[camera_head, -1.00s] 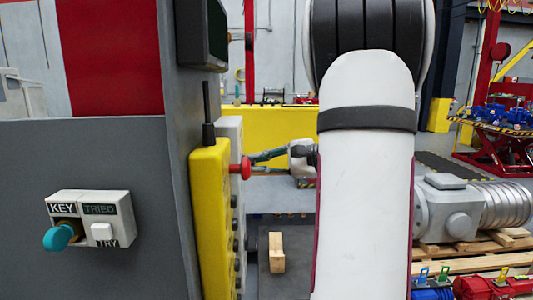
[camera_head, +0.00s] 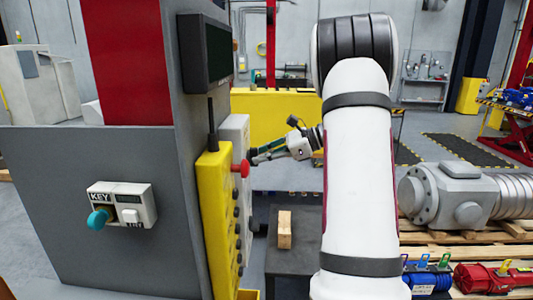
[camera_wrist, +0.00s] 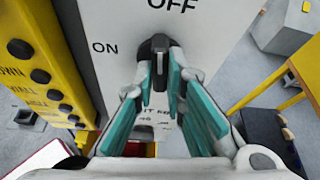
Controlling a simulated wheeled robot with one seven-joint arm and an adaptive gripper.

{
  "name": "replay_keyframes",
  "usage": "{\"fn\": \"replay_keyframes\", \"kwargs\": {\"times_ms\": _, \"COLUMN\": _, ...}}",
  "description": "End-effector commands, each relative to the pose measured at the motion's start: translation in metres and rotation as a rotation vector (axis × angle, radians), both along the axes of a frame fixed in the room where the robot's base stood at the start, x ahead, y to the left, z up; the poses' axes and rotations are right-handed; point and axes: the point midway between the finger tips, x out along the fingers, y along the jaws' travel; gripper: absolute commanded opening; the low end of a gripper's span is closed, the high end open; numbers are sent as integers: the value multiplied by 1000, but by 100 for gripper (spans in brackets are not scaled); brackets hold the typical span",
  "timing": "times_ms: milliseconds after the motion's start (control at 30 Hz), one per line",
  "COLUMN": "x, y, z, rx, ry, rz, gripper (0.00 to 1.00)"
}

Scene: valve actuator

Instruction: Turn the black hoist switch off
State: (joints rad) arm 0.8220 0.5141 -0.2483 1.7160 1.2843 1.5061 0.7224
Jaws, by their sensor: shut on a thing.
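The black hoist switch (camera_wrist: 159,44) is a small knob on a white panel (camera_wrist: 125,18) marked OFF above it and ON to its left in the wrist view. The knob stands upright in that picture, below the word OFF. My gripper (camera_wrist: 160,72) has its teal-padded fingers closed around the knob, one on each side. In the head view my gripper (camera_head: 256,157) reaches to the white panel (camera_head: 236,130) behind the yellow control box; the switch is hidden there.
The yellow control box (camera_head: 215,220) with a red button (camera_head: 241,168) and black buttons stands close left of my gripper. A grey cabinet (camera_head: 60,220) carries a key switch (camera_head: 122,205). A wooden block (camera_head: 284,229) lies below. A grey actuator (camera_head: 462,195) sits on pallets at right.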

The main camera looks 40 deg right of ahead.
Motion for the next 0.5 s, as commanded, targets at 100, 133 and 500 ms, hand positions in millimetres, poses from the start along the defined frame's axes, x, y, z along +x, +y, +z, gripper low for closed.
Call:
{"fn": "replay_keyframes", "kwargs": {"times_ms": 100, "x": 0, "y": 1, "z": -1, "rx": 41, "ry": 36, "rz": 4, "gripper": 0}}
{"fn": "replay_keyframes", "kwargs": {"times_ms": 133, "x": 0, "y": 1, "z": -1, "rx": 50, "ry": 44, "rz": 3, "gripper": 0}}
{"fn": "replay_keyframes", "kwargs": {"times_ms": 500, "x": 1, "y": 1, "z": -2, "rx": 89, "ry": 80, "rz": 4, "gripper": 0}}
